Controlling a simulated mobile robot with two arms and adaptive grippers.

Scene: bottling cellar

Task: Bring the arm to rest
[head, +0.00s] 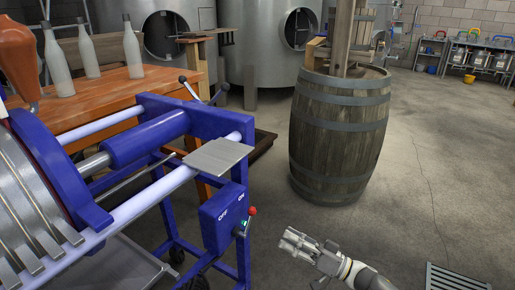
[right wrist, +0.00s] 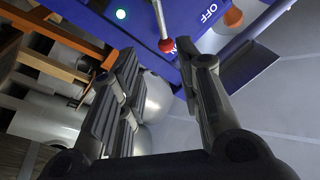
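My right gripper (head: 288,242) is at the lower middle of the head view, low over the floor and right of the blue control box (head: 224,215) of a blue machine. In the right wrist view its fingers (right wrist: 168,66) stand apart with nothing between them, so it is open and empty. The gripper appears apart from the box. My left gripper is in neither view.
The blue-framed machine (head: 150,140) fills the left. A wooden table (head: 110,97) with white bottles (head: 132,47) stands behind it. A barrel (head: 338,135) stands beyond my right gripper. A floor grate (head: 455,279) lies at lower right. The concrete floor (head: 425,180) right of the barrel is clear.

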